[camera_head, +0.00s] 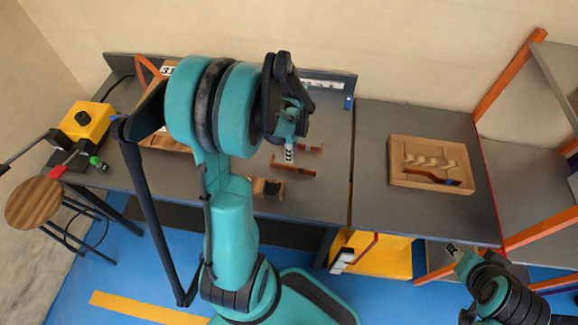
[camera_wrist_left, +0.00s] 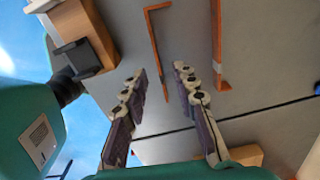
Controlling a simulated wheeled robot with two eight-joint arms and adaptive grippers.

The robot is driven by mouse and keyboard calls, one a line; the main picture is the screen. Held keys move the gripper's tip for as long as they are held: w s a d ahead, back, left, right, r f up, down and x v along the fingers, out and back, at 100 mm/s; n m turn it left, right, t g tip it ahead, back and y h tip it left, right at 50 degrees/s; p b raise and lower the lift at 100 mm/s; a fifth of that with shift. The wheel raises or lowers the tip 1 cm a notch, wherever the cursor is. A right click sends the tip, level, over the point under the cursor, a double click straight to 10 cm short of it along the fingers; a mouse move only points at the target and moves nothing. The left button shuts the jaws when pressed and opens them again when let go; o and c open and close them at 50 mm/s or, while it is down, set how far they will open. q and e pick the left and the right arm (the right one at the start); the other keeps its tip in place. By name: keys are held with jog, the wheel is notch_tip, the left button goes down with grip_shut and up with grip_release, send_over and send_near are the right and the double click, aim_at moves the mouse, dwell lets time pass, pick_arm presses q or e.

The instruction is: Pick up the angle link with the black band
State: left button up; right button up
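Two copper-orange angle links lie on the grey table: the nearer one (camera_head: 292,168) and the farther one (camera_head: 310,148). In the left wrist view, one link (camera_wrist_left: 153,38) with a bent end lies between and ahead of my fingers, and another link (camera_wrist_left: 217,45) lies to the right.
A wooden block with a dark part (camera_head: 268,188) sits at the table's front edge. A wooden tray (camera_head: 398,178) holding shaped pieces is on the right table (camera_head: 370,130). A yellow device (camera_head: 84,122) stands at the left, near a round stool (camera_head: 34,203). An orange-framed shelf (camera_head: 510,75) is right.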

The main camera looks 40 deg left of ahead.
aim_at(300, 170)
pick_arm(q)
jog(key=f, duration=0.2)
jog(key=f+b, duration=0.1)
jog(key=f, duration=0.1)
jog(key=f+b, duration=0.1)
jog(key=f, duration=0.1)
jog(key=shift+s+a, duration=0.2)
jog(key=shift+s, duration=0.2)
jog(key=shift+f+b, duration=0.4)
jog(key=shift+f, duration=0.15)
grip_shut()
